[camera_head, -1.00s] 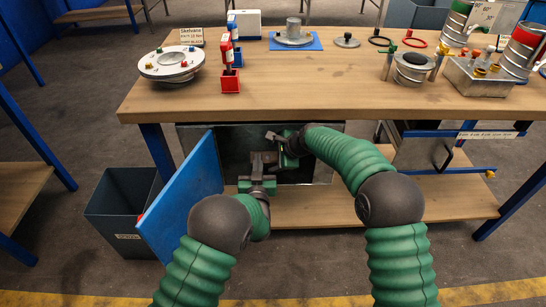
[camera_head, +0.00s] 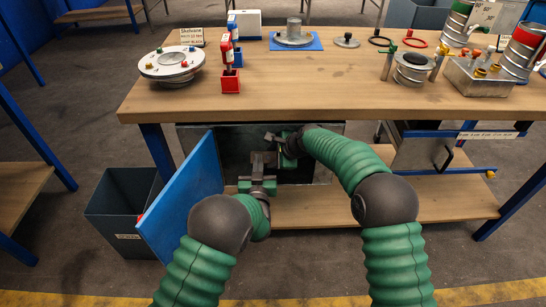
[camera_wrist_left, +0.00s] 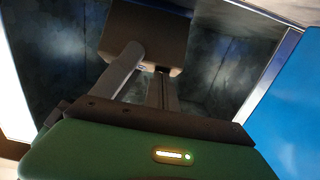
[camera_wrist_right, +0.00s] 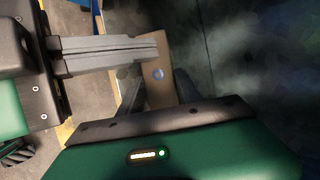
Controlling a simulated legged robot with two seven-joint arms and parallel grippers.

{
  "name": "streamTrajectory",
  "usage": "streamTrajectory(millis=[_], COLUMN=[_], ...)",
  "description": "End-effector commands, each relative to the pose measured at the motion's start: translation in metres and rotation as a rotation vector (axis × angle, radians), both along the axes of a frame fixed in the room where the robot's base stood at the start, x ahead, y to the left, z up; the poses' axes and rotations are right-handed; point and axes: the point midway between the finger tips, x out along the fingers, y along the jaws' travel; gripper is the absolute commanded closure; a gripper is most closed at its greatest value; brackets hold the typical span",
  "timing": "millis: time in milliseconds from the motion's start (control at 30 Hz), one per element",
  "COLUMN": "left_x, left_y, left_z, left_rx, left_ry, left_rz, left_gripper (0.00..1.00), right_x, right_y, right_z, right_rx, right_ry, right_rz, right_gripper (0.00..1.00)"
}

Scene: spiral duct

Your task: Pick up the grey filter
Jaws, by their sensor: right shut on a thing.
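A boxy grey-brown block, which I take to be the grey filter (camera_wrist_left: 150,38), shows in the left wrist view beyond my left fingers. My left gripper (camera_head: 262,162) is at the cabinet mouth under the table. Its fingers (camera_wrist_left: 148,78) are apart and point at the block. I cannot tell whether they touch it. In the head view the arms and grippers largely hide the block.
The dark cabinet (camera_head: 325,150) under the workbench (camera_head: 330,90) has its blue door (camera_head: 185,195) swung open at left. A grey bin (camera_head: 120,205) stands left of it. A wooden lower shelf (camera_head: 440,195) lies to the right. Parts crowd the bench's back and right.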

Motion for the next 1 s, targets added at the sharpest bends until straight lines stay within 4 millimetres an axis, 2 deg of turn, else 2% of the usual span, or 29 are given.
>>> streamTrajectory(millis=[33,167,467,567,800,1000], left_x=[-0.003,-0.003,-0.005,-0.016,-0.061,-0.079], left_y=[0.002,0.002,0.001,0.000,0.000,0.000], left_z=[-0.013,-0.004,0.000,0.002,0.005,0.006], left_rx=[0.005,0.005,0.005,0.004,0.007,0.006], left_ry=[0.034,0.032,0.027,0.026,0.023,0.022], left_rz=[0.002,0.002,0.000,0.000,0.000,0.000], left_gripper=[1.00,1.00,1.00,1.00,1.00,1.00], right_x=[-0.001,-0.002,-0.002,-0.002,-0.003,-0.004], right_y=[0.000,0.000,0.000,-0.001,-0.001,-0.001], right_z=[-0.003,-0.003,-0.006,-0.006,-0.008,-0.009], right_rx=[-0.001,-0.001,-0.003,-0.004,-0.004,-0.006], right_ry=[0.005,0.005,0.008,0.009,0.013,0.015], right_rz=[0.003,0.003,0.002,0.002,0.003,0.003], right_gripper=[1.00,1.00,1.00,1.00,1.00,1.00])
